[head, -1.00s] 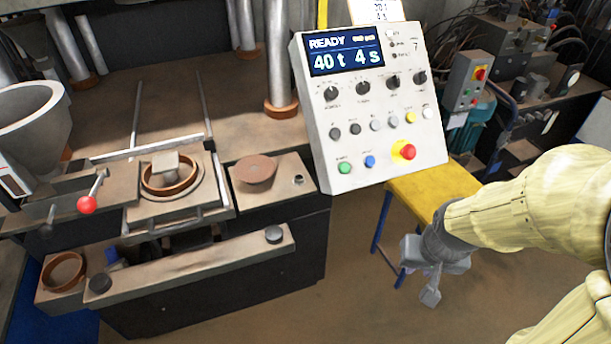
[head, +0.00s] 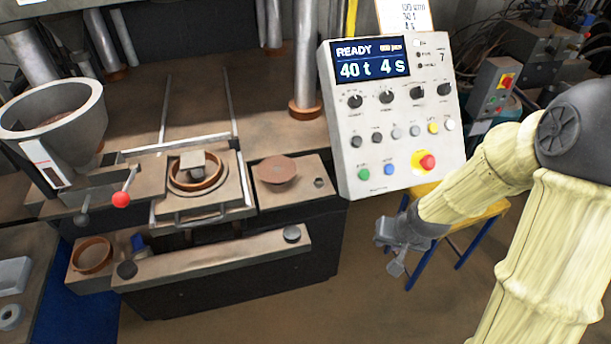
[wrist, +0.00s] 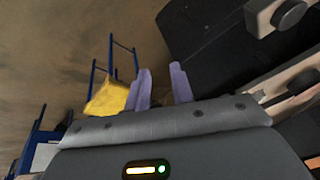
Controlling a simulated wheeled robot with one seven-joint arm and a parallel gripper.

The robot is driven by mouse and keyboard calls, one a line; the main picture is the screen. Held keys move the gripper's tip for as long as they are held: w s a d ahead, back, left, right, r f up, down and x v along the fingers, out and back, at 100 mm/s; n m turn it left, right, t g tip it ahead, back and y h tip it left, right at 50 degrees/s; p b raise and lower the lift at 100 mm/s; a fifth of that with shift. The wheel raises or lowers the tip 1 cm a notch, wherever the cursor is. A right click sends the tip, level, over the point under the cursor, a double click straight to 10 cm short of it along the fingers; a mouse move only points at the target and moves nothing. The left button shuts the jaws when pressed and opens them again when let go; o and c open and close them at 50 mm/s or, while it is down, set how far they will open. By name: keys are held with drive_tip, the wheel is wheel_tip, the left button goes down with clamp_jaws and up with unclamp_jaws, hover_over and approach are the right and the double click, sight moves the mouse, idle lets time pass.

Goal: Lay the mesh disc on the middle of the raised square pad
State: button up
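A round reddish-brown disc (head: 276,170) lies on a dark-sided block right of the mould; I cannot tell whether it is the mesh disc, as no mesh texture shows. My gripper (head: 396,266) hangs low, right of the press front and below the control panel, away from both. In the wrist view its two fingers (wrist: 161,68) stand apart with nothing between them.
The control panel (head: 395,120) reads READY and stands between press and arm. A yellow-topped stand with blue legs (head: 466,232) is behind my gripper. A hopper (head: 52,115) and a red-knobbed lever (head: 121,199) are left. A front bar (head: 215,262) crosses the press. Floor before it is clear.

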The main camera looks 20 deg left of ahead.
drive_tip(key=w+a+m+y+p, duration=0.1)
drive_tip(key=w+a+y+p, duration=0.1)
drive_tip(key=a, duration=0.4)
drive_tip(key=w+a+y+p, duration=0.2)
drive_tip(key=a+y, duration=0.1)
drive_tip(key=a, duration=0.3)
drive_tip(key=m+t+y+p, duration=0.2)
drive_tip(key=m+t+y, duration=0.1)
drive_tip(key=m+y, duration=0.2)
approach(286, 175)
drive_tip(key=shift+w+a+f, duration=0.35)
drive_tip(key=shift+a+f, duration=0.35)
drive_tip(key=shift+f, duration=0.05)
drive_tip(key=shift+a+r+m+t, duration=0.15)
drive_tip(key=shift+r+m+t, duration=0.15)
drive_tip(key=shift+t, duration=0.1)
drive_tip(key=shift+w+a+f+b, duration=0.1)
drive_tip(key=shift+w+f+b, duration=0.05)
drive_tip(key=shift+b, duration=0.15)
drive_tip(key=shift+b+x, duration=0.75)
drive_tip(key=shift+x, duration=1.65)
drive_tip(key=shift+y, duration=0.3)
drive_tip(key=shift+c, duration=1.4)
